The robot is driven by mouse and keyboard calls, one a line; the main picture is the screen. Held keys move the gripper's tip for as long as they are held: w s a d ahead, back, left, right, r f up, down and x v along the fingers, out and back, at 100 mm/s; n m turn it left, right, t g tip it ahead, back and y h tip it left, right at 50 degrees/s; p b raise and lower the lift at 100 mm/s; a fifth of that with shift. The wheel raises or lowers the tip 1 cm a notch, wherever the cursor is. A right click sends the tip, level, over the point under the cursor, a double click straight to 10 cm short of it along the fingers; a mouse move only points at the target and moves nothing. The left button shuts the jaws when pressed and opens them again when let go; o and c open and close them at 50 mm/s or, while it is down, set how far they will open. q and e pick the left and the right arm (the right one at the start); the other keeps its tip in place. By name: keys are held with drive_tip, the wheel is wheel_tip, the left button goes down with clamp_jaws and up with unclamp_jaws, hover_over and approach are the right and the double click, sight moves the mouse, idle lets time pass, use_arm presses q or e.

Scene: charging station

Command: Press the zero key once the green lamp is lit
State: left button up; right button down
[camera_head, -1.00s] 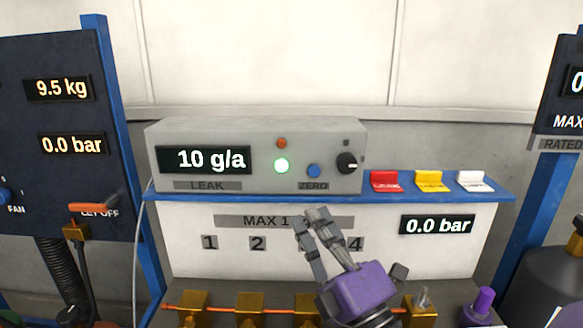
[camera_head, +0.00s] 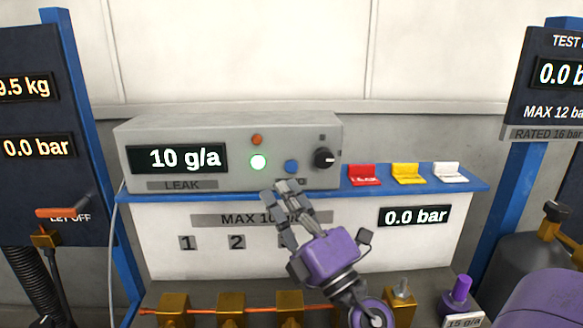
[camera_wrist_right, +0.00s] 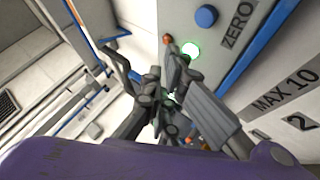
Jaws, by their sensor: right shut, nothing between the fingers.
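The leak detector box (camera_head: 130,150) stands on the blue shelf and reads "10 g/a". Its green lamp (camera_head: 258,162) is lit; it also glows in the right wrist view (camera_wrist_right: 190,49). The blue zero key (camera_head: 291,166) sits right of the lamp, above the ZERO label, which the fingers partly cover in the head view. The key also shows in the right wrist view (camera_wrist_right: 206,16). My right gripper (camera_head: 281,192) is shut and empty, its fingertips just below the key in the picture. I cannot tell whether they touch the box. My left gripper is not in view.
A black knob (camera_head: 324,158) and a small orange lamp (camera_head: 257,139) are on the same box. Red (camera_head: 364,174), yellow (camera_head: 408,173) and white (camera_head: 449,172) switches line the shelf to the right. Brass valve blocks (camera_head: 231,308) stand below.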

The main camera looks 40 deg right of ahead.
drive_tip(key=shift+w+d, duration=0.45)
drive_tip(key=shift+w, duration=0.25)
drive_tip(key=shift+w+d, duration=0.4)
drive_tip(key=shift+w, duration=0.3)
drive_tip(key=shift+w+d, duration=0.45)
drive_tip(key=shift+w, duration=0.25)
drive_tip(key=shift+w+d, duration=0.1)
drive_tip(key=shift+w+d+b, duration=0.15)
drive_tip(key=shift+w+b, duration=0.1)
drive_tip(key=shift+b, duration=0.05)
drive_tip(key=shift+w+d, duration=0.2)
drive_tip(key=shift+w, duration=0.15)
idle(0.5)
drive_tip(key=shift+s, duration=0.1)
drive_tip(key=shift+s+a, duration=0.45)
drive_tip(key=shift+s, duration=0.15)
drive_tip(key=shift+s+a, duration=0.45)
drive_tip(key=shift+s, duration=0.25)
drive_tip(key=shift+s+a, duration=0.4)
drive_tip(key=shift+s, duration=0.35)
drive_tip(key=shift+s+a, duration=0.45)
drive_tip(key=shift+s, duration=0.25)
drive_tip(key=shift+f, duration=0.1)
